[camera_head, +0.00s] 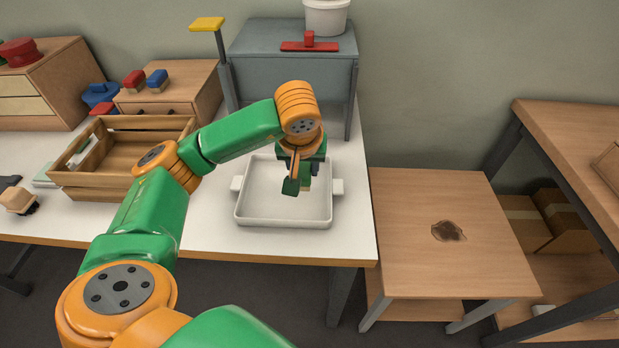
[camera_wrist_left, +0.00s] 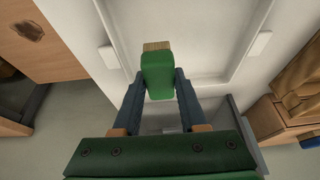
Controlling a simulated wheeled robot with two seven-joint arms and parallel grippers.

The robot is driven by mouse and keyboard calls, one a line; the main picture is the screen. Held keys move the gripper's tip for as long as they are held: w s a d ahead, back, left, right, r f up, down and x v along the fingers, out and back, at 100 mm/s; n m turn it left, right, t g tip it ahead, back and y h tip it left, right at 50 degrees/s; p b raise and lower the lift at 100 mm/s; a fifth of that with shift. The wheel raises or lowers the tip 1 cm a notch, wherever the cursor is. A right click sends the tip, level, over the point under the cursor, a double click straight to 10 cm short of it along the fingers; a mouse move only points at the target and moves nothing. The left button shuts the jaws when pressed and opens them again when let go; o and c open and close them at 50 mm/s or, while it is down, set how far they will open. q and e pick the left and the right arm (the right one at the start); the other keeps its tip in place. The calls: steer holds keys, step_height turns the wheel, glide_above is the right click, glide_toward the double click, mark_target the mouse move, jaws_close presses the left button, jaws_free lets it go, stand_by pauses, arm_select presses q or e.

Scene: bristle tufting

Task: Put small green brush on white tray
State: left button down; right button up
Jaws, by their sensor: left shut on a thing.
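The white tray (camera_head: 256,214) stands on the white table, with a small handle on each side. My left gripper (camera_head: 298,180) is over the tray, pointing down. It is shut on the small green brush (camera_head: 291,187), which hangs above the tray floor. In the left wrist view the green brush (camera_wrist_left: 158,75) sits between the two dark fingers (camera_wrist_left: 158,92), its tan bristles at the far end. The tray (camera_wrist_left: 195,40) lies behind it in that view. I cannot tell the exact gap between brush and tray. My right gripper is not in view.
A wooden crate (camera_head: 125,155) stands left of the tray. A grey box stand (camera_head: 290,70) with a red-handled item (camera_head: 310,45) is behind it. Red and blue brushes (camera_head: 156,80) lie on a small cabinet. A lower wooden table (camera_head: 400,205) with a dark stain is on the right.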

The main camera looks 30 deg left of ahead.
mark_target(309, 193)
arm_select(q)
steer(key=f, duration=0.1)
steer(key=w+f, duration=0.1)
steer(key=f, duration=0.2)
steer(key=shift+w+d+f+p, duration=0.2)
steer(key=shift+d+f+p, duration=0.05)
steer(key=shift+f+p, duration=0.15)
steer(key=shift+f, duration=0.1)
steer(key=shift+f+b, duration=0.2)
steer(key=shift+b, duration=0.1)
steer(key=shift+c, duration=2.2)
jaws_free()
steer(key=shift+r, duration=0.1)
